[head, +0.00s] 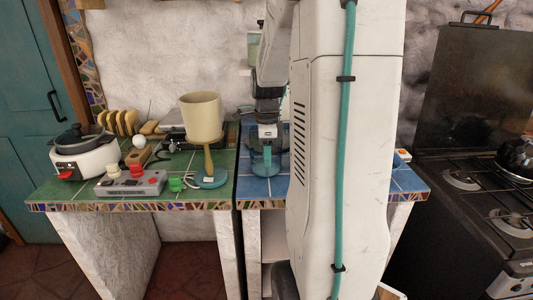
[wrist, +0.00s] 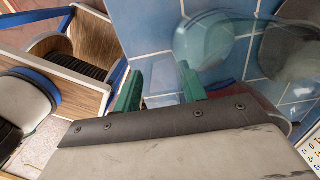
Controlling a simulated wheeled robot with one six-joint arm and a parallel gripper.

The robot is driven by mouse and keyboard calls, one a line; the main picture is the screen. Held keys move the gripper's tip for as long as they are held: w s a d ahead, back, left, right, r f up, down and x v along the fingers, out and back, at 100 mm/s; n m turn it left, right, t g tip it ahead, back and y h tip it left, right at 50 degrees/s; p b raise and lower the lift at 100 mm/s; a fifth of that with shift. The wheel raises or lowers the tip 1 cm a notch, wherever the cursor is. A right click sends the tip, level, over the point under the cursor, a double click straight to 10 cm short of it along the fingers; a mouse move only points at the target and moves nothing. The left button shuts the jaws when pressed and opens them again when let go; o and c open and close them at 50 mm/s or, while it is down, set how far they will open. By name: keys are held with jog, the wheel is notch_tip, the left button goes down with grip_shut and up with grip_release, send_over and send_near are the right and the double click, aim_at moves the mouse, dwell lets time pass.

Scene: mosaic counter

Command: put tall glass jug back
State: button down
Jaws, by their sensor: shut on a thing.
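The tall glass jug (wrist: 222,38) is clear and hard to make out. In the wrist view its see-through outline shows over the blue tiles, at the upper right beside my green fingers. My gripper (head: 266,160) is low over the blue-tiled counter in the head view, and its fingers also show in the wrist view (wrist: 160,88). It is shut on the jug, but the exact contact is hard to see through the glass. I cannot tell whether the jug touches the counter. My arm hides much of the blue counter in the head view.
On the green-tiled counter (head: 80,196) to the left stand a lamp with a cream shade (head: 201,112), a white cooker (head: 78,160) and a grey box with knobs (head: 130,184). A black stove (head: 490,205) stands at the right. Blue tiles (head: 255,190) show bare near the front edge.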

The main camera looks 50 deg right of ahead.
jog(key=shift+f, duration=0.15)
jog(key=c, duration=0.8)
grip_release()
